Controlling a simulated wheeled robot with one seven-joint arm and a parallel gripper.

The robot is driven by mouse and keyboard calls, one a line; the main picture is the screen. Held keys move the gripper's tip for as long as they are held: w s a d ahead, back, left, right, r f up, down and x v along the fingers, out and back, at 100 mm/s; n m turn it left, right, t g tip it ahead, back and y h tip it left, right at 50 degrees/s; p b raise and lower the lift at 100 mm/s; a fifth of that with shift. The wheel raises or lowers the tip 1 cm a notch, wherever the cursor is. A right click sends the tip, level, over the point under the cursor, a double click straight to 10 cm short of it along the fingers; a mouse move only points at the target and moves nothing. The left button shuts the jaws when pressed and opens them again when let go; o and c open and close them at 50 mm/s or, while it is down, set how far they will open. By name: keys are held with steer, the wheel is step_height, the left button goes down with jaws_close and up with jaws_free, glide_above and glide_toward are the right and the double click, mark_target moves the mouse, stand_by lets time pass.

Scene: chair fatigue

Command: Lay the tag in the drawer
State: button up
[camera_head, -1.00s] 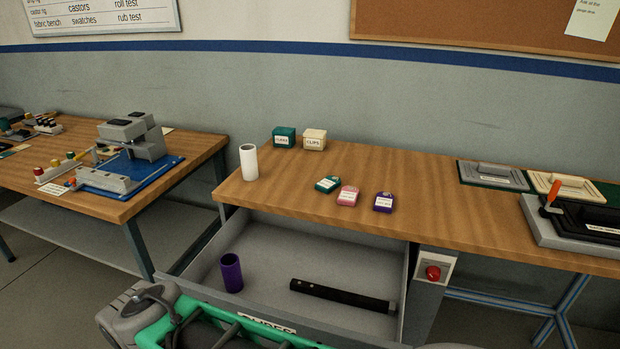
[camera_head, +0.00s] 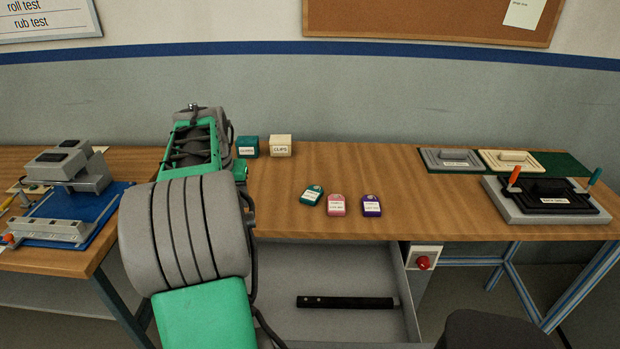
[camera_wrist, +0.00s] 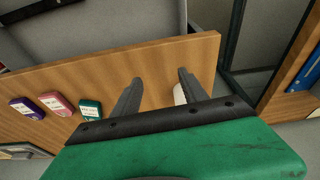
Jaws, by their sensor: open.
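Three tags lie apart on the bench top in the head view: a teal tag (camera_head: 311,196), a pink tag (camera_head: 336,205) and a purple tag (camera_head: 371,206), each with a white label. The wrist view shows the same teal tag (camera_wrist: 90,109), pink tag (camera_wrist: 55,103) and purple tag (camera_wrist: 26,107) left of my gripper (camera_wrist: 157,80). My gripper is open over the bench edge and holds nothing. A white piece (camera_wrist: 179,95) shows beside its right finger. The grey drawer (camera_head: 408,295) stands open below the bench; my arm hides its left part.
A black bar (camera_head: 345,302) lies in the drawer. A green box (camera_head: 247,147) and a cream clips box (camera_head: 281,145) stand at the back of the bench (camera_head: 440,215). A black fixture with orange and teal handles (camera_head: 548,200) sits at the right. A red button (camera_head: 423,262) is beside the drawer.

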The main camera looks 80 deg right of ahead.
mark_target(312, 193)
steer(key=s+d+m, duration=0.1)
steer(key=s+d, duration=0.3)
steer(key=s, duration=0.1)
steer(key=s+d+r+m+p, duration=0.1)
steer(key=s+d+m, duration=0.1)
steer(key=s+d, duration=0.2)
steer(key=s+d+r+m+g, duration=0.1)
steer(key=s+d+m, duration=0.1)
steer(key=s+d, duration=0.3)
steer(key=shift+s+r+p, duration=0.1)
steer(key=shift+s+p, duration=0.3)
steer(key=shift+s, duration=0.7)
steer(key=x, duration=0.2)
steer(key=p+x, duration=0.1)
steer(key=x, duration=0.4)
steer(key=shift+s+d+f, duration=0.25)
steer(key=shift+s+d, duration=0.2)
steer(key=shift+r, duration=0.1)
jaws_close()
